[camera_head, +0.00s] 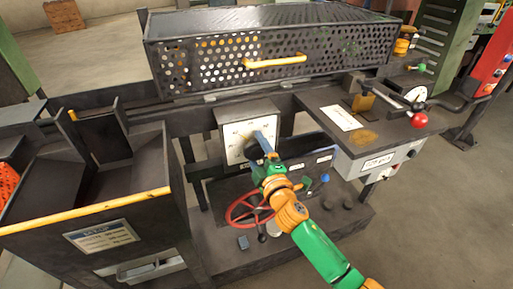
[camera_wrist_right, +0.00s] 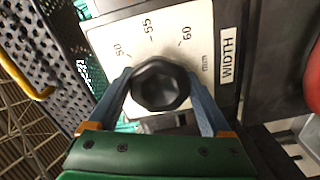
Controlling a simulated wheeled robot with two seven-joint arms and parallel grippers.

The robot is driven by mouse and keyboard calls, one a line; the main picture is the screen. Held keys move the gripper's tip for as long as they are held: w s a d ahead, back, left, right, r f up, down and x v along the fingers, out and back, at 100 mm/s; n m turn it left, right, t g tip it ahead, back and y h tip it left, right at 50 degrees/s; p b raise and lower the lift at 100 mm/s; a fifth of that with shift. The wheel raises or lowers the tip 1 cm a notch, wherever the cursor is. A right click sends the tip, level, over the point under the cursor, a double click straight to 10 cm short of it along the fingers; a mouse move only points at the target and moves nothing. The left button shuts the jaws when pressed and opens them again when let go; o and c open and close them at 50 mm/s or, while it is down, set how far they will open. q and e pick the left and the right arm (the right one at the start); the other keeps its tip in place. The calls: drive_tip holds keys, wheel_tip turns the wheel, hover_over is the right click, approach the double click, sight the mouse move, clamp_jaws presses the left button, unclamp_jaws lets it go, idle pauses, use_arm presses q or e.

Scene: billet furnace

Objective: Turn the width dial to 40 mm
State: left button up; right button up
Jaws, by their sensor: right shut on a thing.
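The width dial is a black faceted knob (camera_wrist_right: 160,84) on a white scale plate (camera_wrist_right: 117,38). The plate also shows in the head view (camera_head: 234,133), on the front of the machine. In the wrist view the marks 50, 55, 60 and "mm" can be read, beside a WIDTH label (camera_wrist_right: 228,55). The lower part of the scale is hidden, and I cannot make out a pointer. My right gripper (camera_head: 261,144) is shut on the knob, one blue-grey finger on each side. My left gripper is not in view.
A red handwheel (camera_head: 250,207) sits just below my right gripper. A perforated guard with a yellow handle (camera_head: 275,62) lies above the dial. A dark bin with a yellow edge (camera_head: 85,214) stands at left. A red-knobbed lever (camera_head: 419,121) is at right.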

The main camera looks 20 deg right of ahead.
drive_tip(key=shift+n, duration=0.6)
drive_tip(key=o, duration=1.2)
drive_tip(key=shift+c, duration=0.2)
drive_tip(key=s, duration=0.7)
drive_tip(key=shift+d, duration=0.1)
